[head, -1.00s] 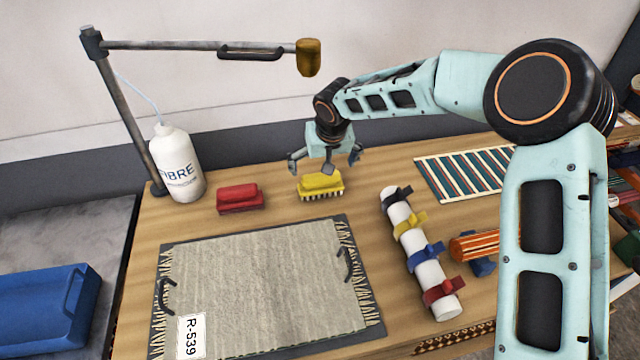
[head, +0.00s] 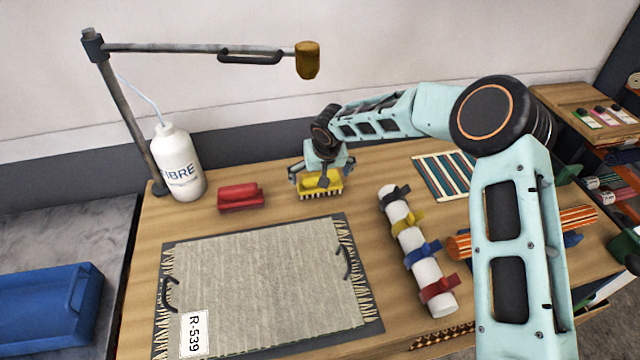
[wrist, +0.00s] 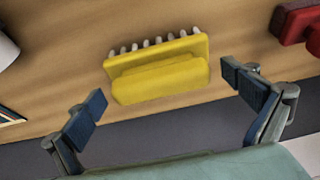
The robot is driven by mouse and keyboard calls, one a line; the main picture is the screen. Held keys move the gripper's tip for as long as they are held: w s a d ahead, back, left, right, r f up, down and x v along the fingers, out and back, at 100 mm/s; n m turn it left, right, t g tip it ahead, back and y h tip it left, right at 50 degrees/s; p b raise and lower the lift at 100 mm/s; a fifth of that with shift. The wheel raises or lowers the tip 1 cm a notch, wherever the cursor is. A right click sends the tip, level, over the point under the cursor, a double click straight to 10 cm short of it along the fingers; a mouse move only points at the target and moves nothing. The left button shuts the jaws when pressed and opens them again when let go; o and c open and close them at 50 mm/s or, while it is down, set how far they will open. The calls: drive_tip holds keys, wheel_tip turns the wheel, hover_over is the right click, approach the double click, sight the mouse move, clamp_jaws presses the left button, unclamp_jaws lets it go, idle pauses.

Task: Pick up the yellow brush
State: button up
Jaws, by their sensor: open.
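The yellow brush (head: 320,185) lies on the wooden table, with its pale bristles showing along the front side. In the wrist view the yellow brush (wrist: 158,70) lies ahead of and between the fingers, with its raised grip toward me. My gripper (head: 322,178) is just above and behind the brush and partly hides its top in the head view. In the wrist view my gripper (wrist: 166,99) is open, one finger toward each end of the brush. I see no finger clearly touching it.
A red brush (head: 240,197) lies left of the yellow one. A white bottle (head: 179,165) and a lamp-like arm (head: 200,46) stand at the back left. A grey rug sample (head: 260,285) lies in front. A white roll with coloured clips (head: 428,285) lies to the right.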

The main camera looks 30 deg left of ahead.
drive_tip(key=shift+c, duration=0.3)
drive_tip(key=c, duration=1.3)
drive_tip(key=shift+r, duration=0.1)
drive_tip(key=shift+r+b, duration=0.35)
drive_tip(key=shift+r, duration=0.2)
drive_tip(key=s+d+r+b, duration=0.2)
drive_tip(key=s+r, duration=0.4)
drive_tip(key=s+d+r+b, duration=0.2)
drive_tip(key=s+r, duration=0.3)
drive_tip(key=s, duration=0.2)
drive_tip(key=shift+d+r, duration=0.35)
drive_tip(key=shift+r, duration=0.05)
drive_tip(key=shift+s, duration=0.1)
